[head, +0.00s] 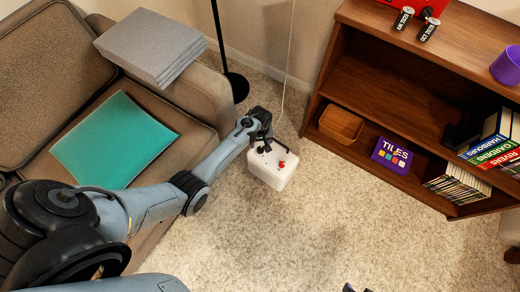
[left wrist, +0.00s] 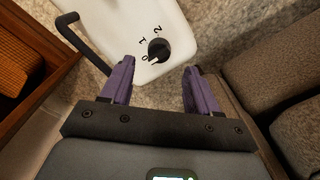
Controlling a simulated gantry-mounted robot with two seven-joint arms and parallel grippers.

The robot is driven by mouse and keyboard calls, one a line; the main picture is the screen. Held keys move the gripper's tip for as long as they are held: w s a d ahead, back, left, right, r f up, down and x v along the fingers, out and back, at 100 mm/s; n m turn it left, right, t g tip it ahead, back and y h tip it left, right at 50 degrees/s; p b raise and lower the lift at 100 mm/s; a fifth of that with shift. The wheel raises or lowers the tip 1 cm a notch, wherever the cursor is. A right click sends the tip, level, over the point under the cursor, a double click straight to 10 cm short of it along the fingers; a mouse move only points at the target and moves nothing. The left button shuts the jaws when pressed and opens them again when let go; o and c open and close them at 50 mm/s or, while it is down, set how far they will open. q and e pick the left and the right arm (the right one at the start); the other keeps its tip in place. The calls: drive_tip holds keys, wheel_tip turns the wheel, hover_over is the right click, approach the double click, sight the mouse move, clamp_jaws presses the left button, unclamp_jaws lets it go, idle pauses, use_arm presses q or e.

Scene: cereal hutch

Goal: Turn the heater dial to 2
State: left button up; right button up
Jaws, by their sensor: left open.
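The dial's pale pointer line seems to be on the 0 side. My left gripper (left wrist: 160,67) is open, its two purple fingers on either side of the dial's near side, not closed on it. At the bottom edge of the head view, small dark tips (head: 355,288) may be my right gripper.
A wooden shelf (head: 385,80) with books and a basket (head: 341,124) is at the right. A black handle (left wrist: 83,42) rises beside the heater top. Carpet in front is clear.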

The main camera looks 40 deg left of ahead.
sight(260, 148)
use_arm(q)
wheel_tip(260, 148, down, 4)
drive_tip(key=shift+d+b, duration=0.15)
drive_tip(key=shift+b, duration=0.95)
drive_tip(key=shift+f+b, duration=0.4)
drive_tip(key=shift+f, duration=0.15)
drive_tip(key=shift+c, duration=0.2)
drive_tip(key=c, duration=1)
